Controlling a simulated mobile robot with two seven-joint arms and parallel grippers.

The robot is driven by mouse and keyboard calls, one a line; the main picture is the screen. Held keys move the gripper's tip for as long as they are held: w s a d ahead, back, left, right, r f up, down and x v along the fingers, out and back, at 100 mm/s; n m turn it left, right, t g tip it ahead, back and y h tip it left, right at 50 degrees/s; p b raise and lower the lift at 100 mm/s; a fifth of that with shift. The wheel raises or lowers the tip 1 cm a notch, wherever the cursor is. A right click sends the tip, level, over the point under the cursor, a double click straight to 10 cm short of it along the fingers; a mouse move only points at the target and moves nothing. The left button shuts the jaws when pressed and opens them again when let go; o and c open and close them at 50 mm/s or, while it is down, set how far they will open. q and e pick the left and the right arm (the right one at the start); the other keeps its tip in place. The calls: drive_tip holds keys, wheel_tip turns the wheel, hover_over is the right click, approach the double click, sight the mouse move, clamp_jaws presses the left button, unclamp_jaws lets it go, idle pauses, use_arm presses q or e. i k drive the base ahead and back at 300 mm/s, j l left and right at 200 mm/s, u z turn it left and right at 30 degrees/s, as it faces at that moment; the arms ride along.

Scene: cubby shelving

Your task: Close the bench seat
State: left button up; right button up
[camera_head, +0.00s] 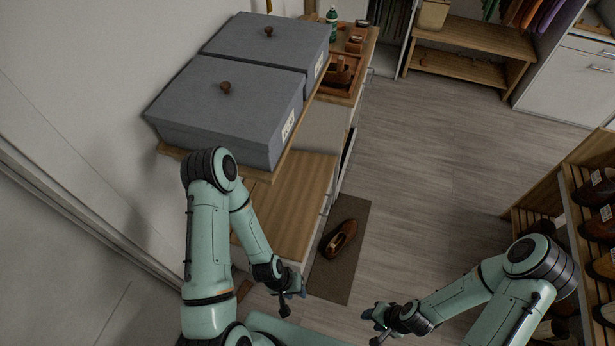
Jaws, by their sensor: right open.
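A bench with a light wooden seat (292,205) runs along the left wall, beyond my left arm. I cannot tell from this view whether the seat is fully down or raised. My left gripper (291,288) is low, by the near right corner of the bench, apart from the seat as far as I can see. It is small and dark, and its jaw opening does not show clearly. My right gripper (376,320) is open and empty over the floor, to the right of the bench.
Two grey lidded boxes (232,108) sit on a shelf above the bench. A wooden tray (340,80) and a green bottle (332,22) stand farther back. A brown shoe (341,238) lies on a dark mat (345,275). A shoe rack (560,185) stands right. The middle floor is clear.

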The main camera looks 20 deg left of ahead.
sight(287, 211)
drive_tip(key=i+l+u, duration=0.15)
drive_tip(key=u, duration=1.4)
drive_tip(key=l+u, duration=1.1)
drive_tip(key=l, duration=0.25)
drive_tip(key=k+l+u, duration=0.15)
drive_tip(key=l, duration=0.2)
drive_tip(key=k+l+u, duration=0.15)
drive_tip(key=l, duration=0.2)
drive_tip(key=k+l, duration=0.1)
drive_tip(key=l, duration=0.25)
drive_tip(key=k+l, duration=0.1)
drive_tip(key=l, duration=0.25)
drive_tip(key=k+l, duration=0.15)
drive_tip(key=l, duration=0.2)
drive_tip(key=k+l, duration=0.1)
drive_tip(key=l, duration=0.2)
drive_tip(key=l+u, duration=0.05)
